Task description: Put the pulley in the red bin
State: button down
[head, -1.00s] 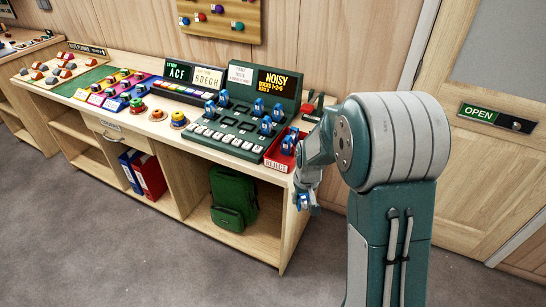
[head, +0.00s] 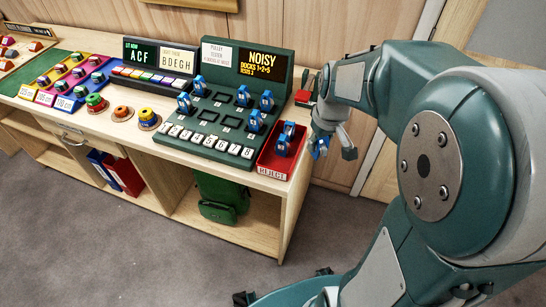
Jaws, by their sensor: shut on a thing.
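My gripper (head: 333,140) is in the head view just right of the red bin. It is shut on a blue pulley (head: 321,148), which shows partly between and below the fingers. The red bin (head: 262,165), labelled REJECT, sits at the right end of the bench. Blue pulleys (head: 282,146) stand inside it. The held pulley appears beside the bin's right wall in the picture; its exact height over the bench is hard to tell. Several more blue pulleys (head: 255,122) stand on the dark green dock panel (head: 225,113).
The dock panel with numbered keys (head: 207,140) and a NOISY screen (head: 263,65) adjoins the bin's left side. A red-handled item (head: 304,91) stands behind the bin. Coloured knobs (head: 122,112) lie further left. The bench's right edge drops to open floor.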

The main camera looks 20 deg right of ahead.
jog(key=w+a+f, duration=0.4)
jog(key=a+f, duration=0.1)
jog(key=w+a+f, duration=0.2)
jog(key=a, duration=0.1)
jog(key=shift+w+f, duration=0.2)
jog(key=shift+w, duration=0.1)
jog(key=shift+w+a+f, duration=0.1)
jog(key=shift+w+f, duration=0.05)
jog(key=shift+f, duration=0.05)
jog(key=f, duration=0.4)
jog(key=shift+w, duration=0.25)
jog(key=shift+a, duration=0.15)
jog(key=shift+a+f, duration=0.1)
jog(key=c, duration=0.6)
grip_release()
